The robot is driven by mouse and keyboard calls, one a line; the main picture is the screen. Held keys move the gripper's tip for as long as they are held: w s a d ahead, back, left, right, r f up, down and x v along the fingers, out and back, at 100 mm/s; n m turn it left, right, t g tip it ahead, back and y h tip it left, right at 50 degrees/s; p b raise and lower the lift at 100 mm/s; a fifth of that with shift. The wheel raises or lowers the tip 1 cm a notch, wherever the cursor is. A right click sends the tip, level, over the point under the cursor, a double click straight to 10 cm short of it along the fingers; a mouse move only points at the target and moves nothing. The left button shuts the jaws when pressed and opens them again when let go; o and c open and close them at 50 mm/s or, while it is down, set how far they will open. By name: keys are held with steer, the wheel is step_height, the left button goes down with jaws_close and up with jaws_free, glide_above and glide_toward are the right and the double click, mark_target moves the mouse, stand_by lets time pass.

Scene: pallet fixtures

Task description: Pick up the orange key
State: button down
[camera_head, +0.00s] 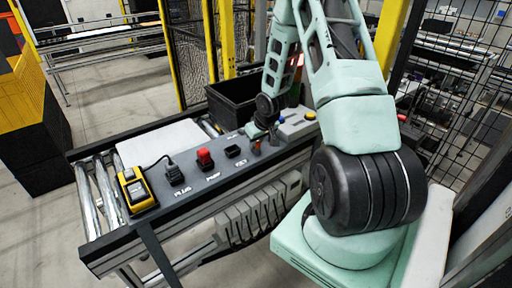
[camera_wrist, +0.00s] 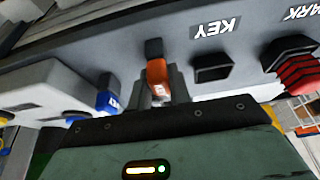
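The orange key (camera_wrist: 157,80) has an orange body with a dark top part. In the wrist view it stands out from the grey panel, just beyond the dark front edge of my gripper. A black socket (camera_wrist: 213,68) beside the "KEY" label lies to its right, apart from it. My gripper (camera_head: 258,138) is low over the far part of the panel in the head view. Grey shapes show close around the key's lower end in the wrist view. The fingertips are not clear, so I cannot tell whether they are open or touching the key.
A red part (camera_head: 205,158), a black plug (camera_head: 174,173) and a yellow device (camera_head: 136,190) stand along the panel. A grey box with blue and yellow buttons (camera_head: 297,123) lies just beyond my gripper. A black crate (camera_head: 232,98) stands behind. The left conveyor rollers (camera_head: 95,205) are bare.

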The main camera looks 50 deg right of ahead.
steer(key=shift+r, duration=0.1)
step_height(320, 180, up, 10)
steer(key=shift+f+b, duration=0.1)
steer(key=shift+b, duration=0.3)
stand_by(0.3)
